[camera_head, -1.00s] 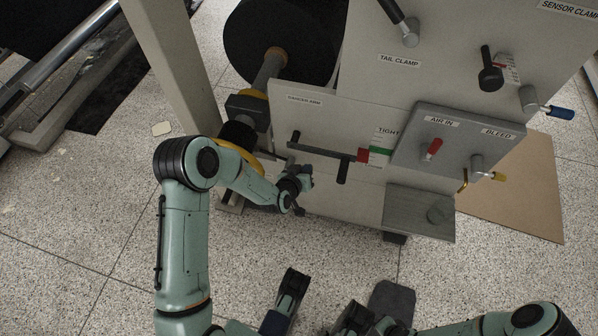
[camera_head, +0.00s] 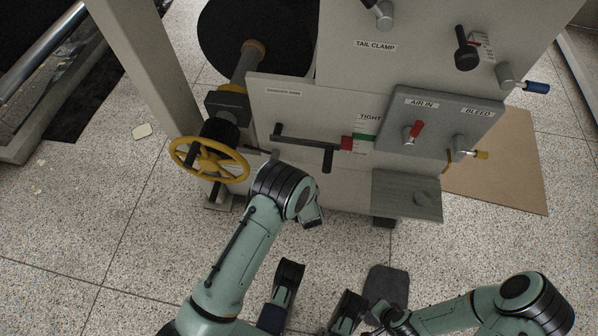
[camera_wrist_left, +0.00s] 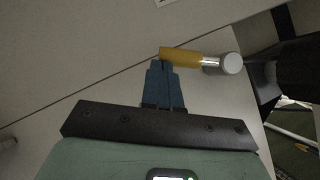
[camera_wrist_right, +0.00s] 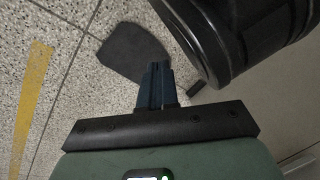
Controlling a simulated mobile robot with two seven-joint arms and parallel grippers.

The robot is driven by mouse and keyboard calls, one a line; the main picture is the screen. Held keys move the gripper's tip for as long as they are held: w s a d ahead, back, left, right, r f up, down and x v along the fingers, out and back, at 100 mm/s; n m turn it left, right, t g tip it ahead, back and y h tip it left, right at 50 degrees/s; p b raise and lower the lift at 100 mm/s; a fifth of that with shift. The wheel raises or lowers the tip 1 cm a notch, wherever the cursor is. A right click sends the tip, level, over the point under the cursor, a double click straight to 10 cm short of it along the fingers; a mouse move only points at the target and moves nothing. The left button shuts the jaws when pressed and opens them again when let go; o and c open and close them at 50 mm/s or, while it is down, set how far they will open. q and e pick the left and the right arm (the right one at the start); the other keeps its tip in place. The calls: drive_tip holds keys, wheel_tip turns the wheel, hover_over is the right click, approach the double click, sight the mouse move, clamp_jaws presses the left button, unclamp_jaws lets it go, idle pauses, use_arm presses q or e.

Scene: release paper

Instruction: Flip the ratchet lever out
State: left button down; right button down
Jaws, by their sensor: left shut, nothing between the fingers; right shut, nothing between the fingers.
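A lever with a yellow grip (camera_wrist_left: 182,57) and a silver round end shows in the left wrist view; I take it as the ratchet lever. My left gripper (camera_wrist_left: 164,68) is shut and empty, its tips right at the left end of the yellow grip; I cannot tell whether they touch. In the head view my left arm covers that hand and this lever. My right gripper (camera_wrist_right: 157,68) is shut and empty, over the floor, away from the machine.
A yellow handwheel (camera_head: 208,160) stands left of the left arm. A black dancer arm (camera_head: 305,143) sticks out from the pale panel. A grey valve box (camera_head: 440,125) carries a red and a yellow lever. A dark plate (camera_head: 388,285) lies before the machine; open floor surrounds it.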

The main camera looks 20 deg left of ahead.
use_arm(q)
drive_tip(key=shift+w+a+f+m+y+b, duration=0.1)
drive_tip(key=shift+a+f+m+y+b, duration=0.15)
drive_tip(key=shift+f, duration=0.25)
drive_tip(key=shift+w+a+f+m+y+b, duration=0.15)
drive_tip(key=shift+a+f+y, duration=0.1)
drive_tip(key=shift+f, duration=0.2)
use_arm(e)
drive_tip(key=shift+s+d+f+g, duration=0.15)
drive_tip(key=shift+s+f+g, duration=0.25)
drive_tip(key=shift+s+f, duration=0.4)
use_arm(q)
drive_tip(key=shift+s+f, duration=0.1)
drive_tip(key=shift+s, duration=0.05)
use_arm(e)
drive_tip(key=shift+s, duration=0.15)
drive_tip(key=shift+r, duration=0.1)
